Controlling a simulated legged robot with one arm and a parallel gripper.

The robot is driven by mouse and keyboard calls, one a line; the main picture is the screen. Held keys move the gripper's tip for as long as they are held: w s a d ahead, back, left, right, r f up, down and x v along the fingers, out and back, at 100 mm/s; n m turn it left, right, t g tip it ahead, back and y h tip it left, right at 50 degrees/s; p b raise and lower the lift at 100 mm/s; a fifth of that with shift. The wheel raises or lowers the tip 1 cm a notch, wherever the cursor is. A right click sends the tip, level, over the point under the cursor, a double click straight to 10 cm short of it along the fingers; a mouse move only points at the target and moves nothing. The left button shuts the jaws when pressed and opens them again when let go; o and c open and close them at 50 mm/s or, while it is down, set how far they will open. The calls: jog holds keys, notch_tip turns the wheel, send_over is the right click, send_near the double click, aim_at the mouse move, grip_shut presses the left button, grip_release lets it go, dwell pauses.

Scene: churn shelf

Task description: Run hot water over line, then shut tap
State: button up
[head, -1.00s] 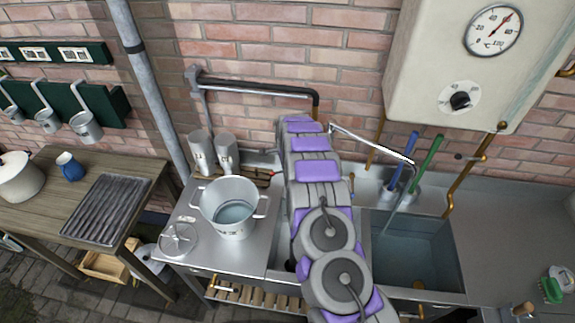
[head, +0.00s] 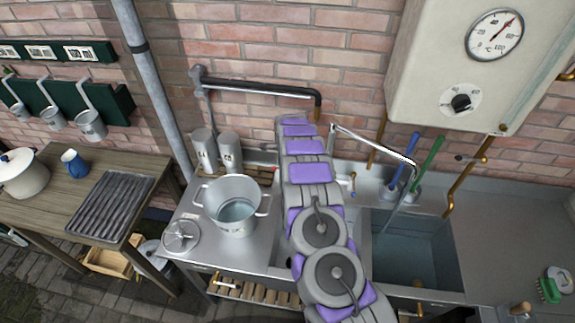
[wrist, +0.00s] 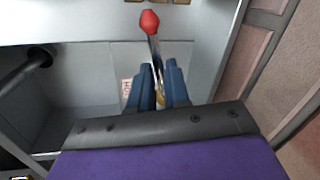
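A swing spout (head: 372,143) reaches over the right sink basin (head: 425,250). A thin pale streak runs down from its end into the basin; I cannot tell whether it is water. My arm covers the middle of the head view and hides my gripper there. In the wrist view, a metal lever with a red knob (wrist: 149,22) stands between the two blue fingers of my gripper (wrist: 160,70). The fingers are close around the lever, but a firm hold cannot be made out. A small blue-tipped tap (head: 352,180) shows right of my arm. I cannot identify the line.
A cream water heater (head: 425,75) with a temperature dial (head: 494,34) and black knob (head: 461,102) hangs above the sink. A pot (head: 232,205) holding water stands on the steel counter, left of my arm. A black pipe (head: 262,88) runs along the brick wall.

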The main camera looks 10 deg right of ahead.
jog(key=o, duration=0.4)
jog(key=shift+c, duration=0.2)
jog(key=shift+r, duration=0.1)
jog(key=s+r, duration=0.3)
jog(key=r, duration=1.3)
jog(key=shift+s+a+r+b, duration=0.2)
jog(key=shift+r+b, duration=0.1)
jog(key=shift+r, duration=0.05)
